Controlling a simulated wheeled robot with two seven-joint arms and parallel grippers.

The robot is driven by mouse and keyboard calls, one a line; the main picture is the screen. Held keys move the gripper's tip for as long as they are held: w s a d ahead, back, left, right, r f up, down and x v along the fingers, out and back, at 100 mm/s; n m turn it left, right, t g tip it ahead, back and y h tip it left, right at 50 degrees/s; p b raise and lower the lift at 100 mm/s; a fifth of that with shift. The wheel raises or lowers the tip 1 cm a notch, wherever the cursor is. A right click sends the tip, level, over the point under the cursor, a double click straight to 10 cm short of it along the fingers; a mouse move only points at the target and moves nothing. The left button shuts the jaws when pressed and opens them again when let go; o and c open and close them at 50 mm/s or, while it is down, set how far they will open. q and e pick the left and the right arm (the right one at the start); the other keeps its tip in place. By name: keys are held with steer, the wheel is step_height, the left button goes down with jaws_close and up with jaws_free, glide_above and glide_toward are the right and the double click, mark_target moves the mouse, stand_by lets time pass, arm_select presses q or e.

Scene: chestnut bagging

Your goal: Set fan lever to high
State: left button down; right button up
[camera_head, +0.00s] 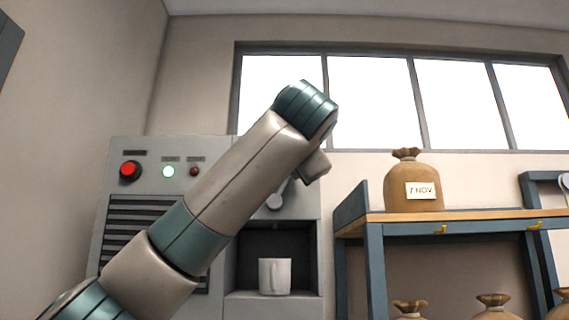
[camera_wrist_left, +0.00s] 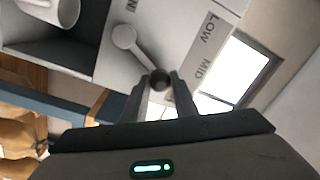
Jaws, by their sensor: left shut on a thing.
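The fan lever has a pale round hub (camera_wrist_left: 123,36) and a dark round knob (camera_wrist_left: 160,80) in the left wrist view. Its hub also shows in the head view (camera_head: 274,202), partly behind my arm. My left gripper (camera_wrist_left: 160,84) is shut on the knob, one finger on each side. The label strip reads LOW (camera_wrist_left: 207,30) and MID (camera_wrist_left: 205,72). The lever points past MID, on the side away from LOW. Any label there is hidden by my gripper. In the head view my left arm hides the fingers. My right gripper is out of view.
The grey machine (camera_head: 128,215) has a red button (camera_head: 130,170), a lit green lamp (camera_head: 169,172) and a dark red lamp (camera_head: 194,171). A white mug (camera_head: 275,276) stands in its recess. A blue-framed shelf (camera_head: 375,255) at the right bears a tied sack (camera_head: 402,178), with other sacks below.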

arm_select(q)
steer(key=shift+d+f+m+b, duration=0.35)
steer(key=shift+d+f+m, duration=0.3)
steer(key=shift+d, duration=0.2)
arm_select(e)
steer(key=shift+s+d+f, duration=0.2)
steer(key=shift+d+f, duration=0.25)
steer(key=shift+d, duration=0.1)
arm_select(q)
steer(key=c, duration=1.4)
jaws_free()
steer(key=shift+c, duration=0.2)
steer(key=shift+s, duration=0.15)
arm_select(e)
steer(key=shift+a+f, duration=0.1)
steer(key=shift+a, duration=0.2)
